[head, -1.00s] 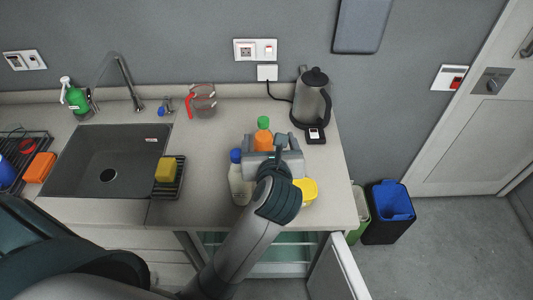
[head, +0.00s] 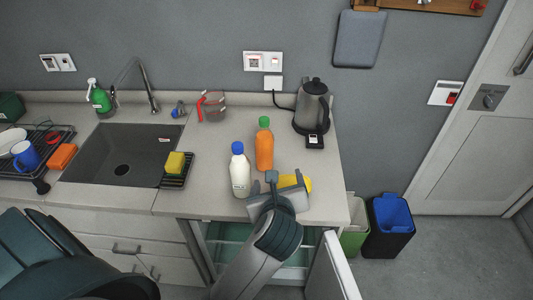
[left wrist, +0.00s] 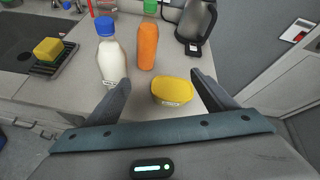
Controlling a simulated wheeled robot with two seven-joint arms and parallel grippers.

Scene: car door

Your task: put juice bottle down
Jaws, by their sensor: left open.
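The juice bottle (head: 264,150) is orange with a green cap and stands upright on the counter; it also shows in the left wrist view (left wrist: 148,46). My left gripper (head: 281,182) is open and empty, in front of the bottle and apart from it. In the left wrist view its two fingers (left wrist: 163,92) are spread wide, with a yellow tub (left wrist: 173,91) on the counter beyond and between them. My right gripper is not in view.
A milk bottle (head: 240,175) with a blue cap stands left of the juice. A kettle (head: 312,108) is behind right, a measuring jug (head: 213,107) behind left. The sink (head: 120,155) is at left. A fridge door (head: 332,268) hangs open below the counter.

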